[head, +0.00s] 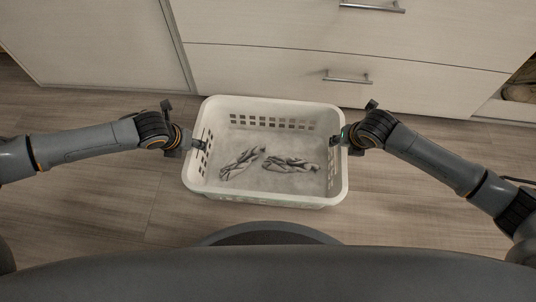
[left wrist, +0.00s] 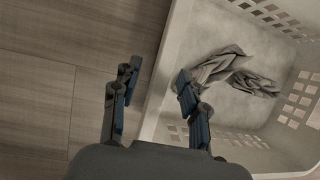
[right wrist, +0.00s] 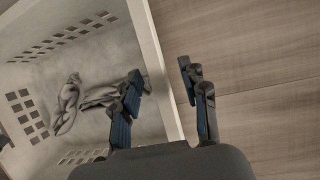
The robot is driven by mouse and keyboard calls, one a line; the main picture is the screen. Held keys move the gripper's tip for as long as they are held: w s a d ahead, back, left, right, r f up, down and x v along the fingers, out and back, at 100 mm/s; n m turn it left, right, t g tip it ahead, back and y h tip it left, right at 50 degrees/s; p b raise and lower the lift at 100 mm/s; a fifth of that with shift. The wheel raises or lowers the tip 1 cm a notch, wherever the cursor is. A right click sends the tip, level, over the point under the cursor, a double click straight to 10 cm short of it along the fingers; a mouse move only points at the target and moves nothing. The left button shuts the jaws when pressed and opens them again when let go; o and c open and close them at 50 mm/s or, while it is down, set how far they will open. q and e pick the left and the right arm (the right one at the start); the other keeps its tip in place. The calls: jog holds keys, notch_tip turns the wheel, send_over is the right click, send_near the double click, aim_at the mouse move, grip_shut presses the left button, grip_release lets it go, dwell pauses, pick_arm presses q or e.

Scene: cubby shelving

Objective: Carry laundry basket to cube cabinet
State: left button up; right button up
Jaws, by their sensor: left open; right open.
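The white laundry basket (head: 265,198) stands upright on the wood floor in front of a pale cabinet front. Two grey crumpled cloths lie inside it, a left one (head: 241,163) and a right one (head: 289,164). My left gripper (head: 199,143) is at the basket's left rim; in the left wrist view its open fingers (left wrist: 155,88) straddle the rim, one outside, one inside. My right gripper (head: 337,140) is at the right rim; in the right wrist view its open fingers (right wrist: 160,85) straddle that rim likewise. Contact with the rim cannot be told.
The pale cabinet drawers (head: 270,65) with metal handles stand right behind the basket. An open compartment (head: 518,95) with a brown object shows at the far right. Wood floor (head: 100,200) is free to the left and right of the basket.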

pick_arm(q)
jog(key=shift+x, duration=1.1)
pick_arm(e)
jog(key=shift+x, duration=1.1)
pick_arm(q)
grip_shut()
pick_arm(e)
grip_shut()
pick_arm(q)
jog(key=shift+r, duration=0.1)
pick_arm(e)
jog(key=shift+r, duration=0.1)
